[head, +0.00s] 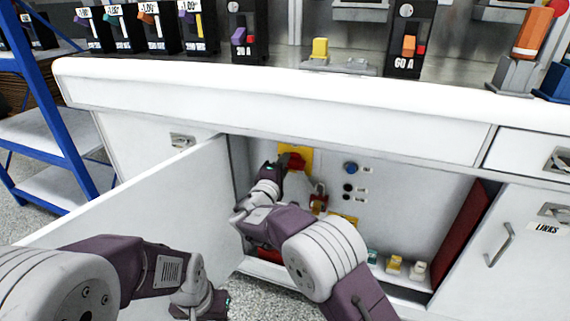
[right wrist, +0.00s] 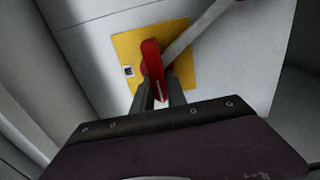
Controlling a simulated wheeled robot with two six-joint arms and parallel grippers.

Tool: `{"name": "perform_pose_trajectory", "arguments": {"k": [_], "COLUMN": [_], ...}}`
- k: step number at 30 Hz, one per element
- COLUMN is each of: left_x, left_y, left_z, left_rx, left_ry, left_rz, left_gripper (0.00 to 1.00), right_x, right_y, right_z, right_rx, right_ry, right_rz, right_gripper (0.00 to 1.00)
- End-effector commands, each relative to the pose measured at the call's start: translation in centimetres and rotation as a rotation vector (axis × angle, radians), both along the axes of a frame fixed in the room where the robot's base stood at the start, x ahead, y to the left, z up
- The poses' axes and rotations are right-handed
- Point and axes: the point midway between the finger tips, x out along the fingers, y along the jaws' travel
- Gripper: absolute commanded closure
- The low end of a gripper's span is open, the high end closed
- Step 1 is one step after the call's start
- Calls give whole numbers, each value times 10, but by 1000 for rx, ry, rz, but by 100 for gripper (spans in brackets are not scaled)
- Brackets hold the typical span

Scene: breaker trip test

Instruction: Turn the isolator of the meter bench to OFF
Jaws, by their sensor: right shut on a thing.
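The isolator is a red rotary handle (right wrist: 153,62) on a yellow plate (right wrist: 124,45), on the back wall inside the open cupboard of the meter bench (head: 270,85). In the head view the red handle (head: 297,160) is partly hidden by my right gripper (head: 284,163). In the right wrist view my right gripper (right wrist: 160,95) has its two fingers closed on either side of the handle's lower end. The handle stands nearly upright there, tilted slightly. My left gripper (head: 212,303) is low in front of the open door; its fingers are too small to judge.
The cupboard door (head: 140,205) stands open to the left. A padlock (head: 319,197), a blue button (head: 350,168) and small parts on the cupboard floor (head: 395,264) are to the right of the isolator. Breakers, including a 60 A one (head: 408,45), stand on the bench top.

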Motion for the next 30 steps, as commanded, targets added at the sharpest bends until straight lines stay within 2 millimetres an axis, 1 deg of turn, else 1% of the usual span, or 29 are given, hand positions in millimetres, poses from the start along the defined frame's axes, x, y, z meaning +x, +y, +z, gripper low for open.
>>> {"name": "perform_pose_trajectory", "arguments": {"k": [2, 3, 5, 13, 16, 17, 24, 27, 30], "left_x": [0, 0, 0, 0, 0, 0, 0, 0, 0], "left_y": [0, 0, 0, 0, 0, 0, 0, 0, 0], "left_z": [0, 0, 0, 0, 4, 7, 29, 34, 35], "left_rx": [0, 0, 0, 0, 0, 0, 0, 0, 0], "left_ry": [0, 0, 0, 0, 0, 0, 0, 0, 0], "left_rz": [0, 0, 0, 0, 0, 0, 0, 0, 0], "left_gripper": [64, 64, 64, 64, 64, 64, 64, 64, 64], "right_x": [0, 0, 0, 0, -6, -10, -61, -76, -84], "right_y": [1, 1, 1, 0, 3, 5, 22, 26, 28], "right_z": [-1, -1, -1, -1, 1, 2, 4, 2, 1], "right_rx": [-3, -3, -3, -1, -2, -1, -4, -3, -3], "right_ry": [3, 3, 3, 1, 3, 3, 4, 4, 2], "right_rz": [3, 3, 3, 1, 3, 4, 6, 5, 3], "right_gripper": [100, 77, 61, 61, 61, 61, 61, 61, 61]}}
